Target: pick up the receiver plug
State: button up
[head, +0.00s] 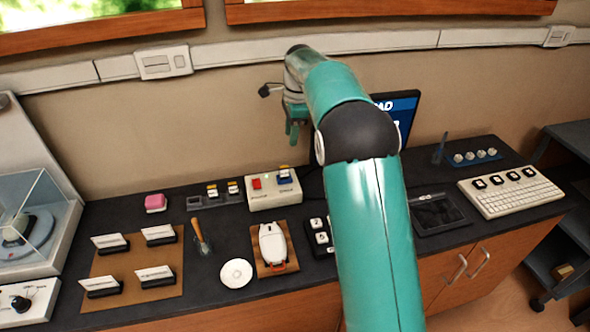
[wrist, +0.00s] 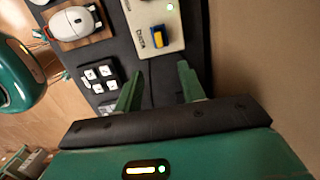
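I cannot tell for sure which thing is the receiver plug. A small blue and yellow plug-like piece (head: 284,176) stands on the right part of a cream box (head: 274,200); it also shows in the wrist view (wrist: 158,40), beside printed lettering. Two small yellow-and-white-topped pieces (head: 211,191) (head: 233,188) stand in a dark strip left of the box. My gripper (head: 293,135) is above and behind the box, fingers pointing down. In the wrist view my gripper (wrist: 158,86) is open and empty, with the blue and yellow piece ahead, between the finger lines.
A white mouse (head: 272,243) lies on a wooden board before the box. A black keypad (head: 320,236) stands to its right, a monitor (head: 398,108) behind my arm. A pink block (head: 155,202), brush (head: 201,238) and card stands (head: 156,272) are left. The wall rises close behind the counter.

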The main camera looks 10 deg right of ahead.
aim_at(284, 167)
jog(key=f, duration=0.3)
jog(key=a+f, duration=0.1)
jog(key=f, duration=0.2)
jog(key=a+f, duration=0.1)
jog(key=f, duration=0.2)
jog(key=shift+s+a, duration=0.1)
jog(key=shift+s, duration=0.05)
jog(key=f, duration=0.4)
jog(key=shift+w+a+f, duration=0.15)
jog(key=shift+w+f, duration=0.05)
jog(key=shift+f, duration=0.1)
jog(key=shift+c, duration=0.4)
grip_shut()
